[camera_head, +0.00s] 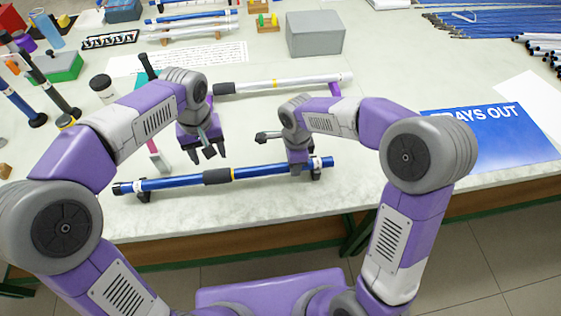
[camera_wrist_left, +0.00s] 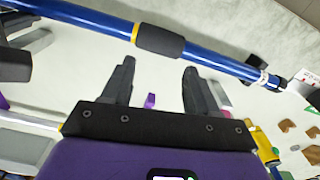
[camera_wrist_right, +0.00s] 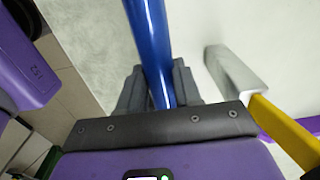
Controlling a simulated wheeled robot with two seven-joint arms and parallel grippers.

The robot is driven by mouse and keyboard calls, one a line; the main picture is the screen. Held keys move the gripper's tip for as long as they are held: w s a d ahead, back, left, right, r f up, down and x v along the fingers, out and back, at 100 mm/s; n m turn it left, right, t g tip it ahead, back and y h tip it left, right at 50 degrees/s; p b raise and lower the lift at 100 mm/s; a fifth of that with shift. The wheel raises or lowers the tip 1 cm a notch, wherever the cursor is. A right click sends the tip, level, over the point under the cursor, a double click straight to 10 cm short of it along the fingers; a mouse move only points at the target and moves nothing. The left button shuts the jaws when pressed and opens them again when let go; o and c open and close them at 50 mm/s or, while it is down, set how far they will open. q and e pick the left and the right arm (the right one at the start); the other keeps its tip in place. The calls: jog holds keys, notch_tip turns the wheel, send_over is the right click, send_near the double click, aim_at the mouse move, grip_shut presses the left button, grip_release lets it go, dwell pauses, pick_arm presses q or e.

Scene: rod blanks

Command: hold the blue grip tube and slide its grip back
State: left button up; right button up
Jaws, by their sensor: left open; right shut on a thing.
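The blue grip tube (camera_head: 262,171) lies across two black holders near the table's front edge. Its dark grip (camera_head: 217,176) sits around the middle of the tube, with a yellow band at its right end. My right gripper (camera_head: 298,169) is shut on the tube near its right end; the right wrist view shows the blue tube (camera_wrist_right: 153,60) between the fingers. My left gripper (camera_head: 207,153) is open and empty, above and behind the grip. In the left wrist view the grip (camera_wrist_left: 160,41) lies beyond the open fingers (camera_wrist_left: 160,85), apart from them.
A white tube (camera_head: 285,86) with a dark grip lies on holders behind. A grey box (camera_head: 315,34) stands at the back. A blue sign (camera_head: 490,137) lies at the right. The table's front edge is close to the blue tube.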

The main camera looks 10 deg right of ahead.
aim_at(216, 172)
pick_arm(q)
jog(key=shift+o, duration=0.8)
notch_tip(216, 172, down, 11)
jog(key=n, duration=1.6)
jog(key=shift+r, duration=0.15)
